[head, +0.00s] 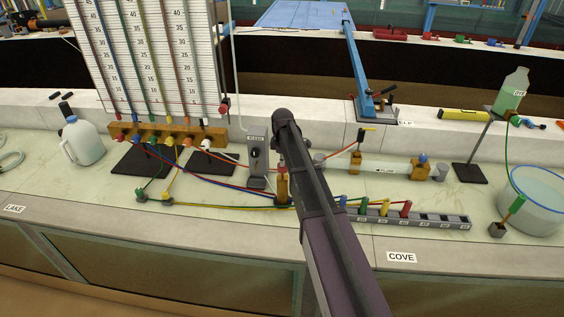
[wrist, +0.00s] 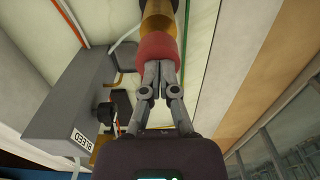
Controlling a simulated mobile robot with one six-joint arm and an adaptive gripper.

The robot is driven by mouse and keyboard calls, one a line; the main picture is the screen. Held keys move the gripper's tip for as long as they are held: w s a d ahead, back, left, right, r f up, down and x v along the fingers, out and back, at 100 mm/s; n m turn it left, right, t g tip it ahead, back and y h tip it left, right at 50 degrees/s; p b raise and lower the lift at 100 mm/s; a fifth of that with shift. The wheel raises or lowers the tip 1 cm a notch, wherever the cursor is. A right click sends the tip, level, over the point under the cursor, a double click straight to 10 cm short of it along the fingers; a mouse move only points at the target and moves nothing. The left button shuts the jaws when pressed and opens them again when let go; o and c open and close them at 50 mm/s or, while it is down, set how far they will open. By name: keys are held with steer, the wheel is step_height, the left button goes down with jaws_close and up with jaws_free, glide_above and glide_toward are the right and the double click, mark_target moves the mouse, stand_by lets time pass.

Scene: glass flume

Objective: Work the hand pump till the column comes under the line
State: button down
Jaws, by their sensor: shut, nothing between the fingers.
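The hand pump shows in the wrist view as a brass cylinder (wrist: 159,14) topped by a red knob (wrist: 158,47). In the head view its brass body (head: 282,188) stands on the bench, partly behind my arm. My gripper (wrist: 158,67) is shut and empty, its fingertips right at the red knob; I cannot tell whether they press on it. In the head view the gripper is mostly hidden by my arm. The scaled board (head: 150,55) at the upper left carries several tubes with coloured columns. Which column and line are meant is not clear.
A grey BLEED box (wrist: 70,105) stands close left of my gripper; it also shows in the head view (head: 257,160). A grey block with coloured plugs (head: 425,218) lies to the right. A white jug (head: 84,142) stands left.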

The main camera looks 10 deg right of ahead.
steer(key=shift+f+b, duration=1.05)
steer(key=shift+f, duration=0.3)
steer(key=shift+s, duration=0.1)
steer(key=shift+r, duration=0.1)
step_height(320, 180, up, 14)
steer(key=p, duration=1.4)
steer(key=shift+r+p, duration=0.15)
steer(key=shift+p, duration=0.15)
stand_by(2.2)
step_height(320, 180, up, 5)
steer(key=p, duration=0.4)
steer(key=shift+p, duration=0.35)
steer(key=shift+f, duration=0.35)
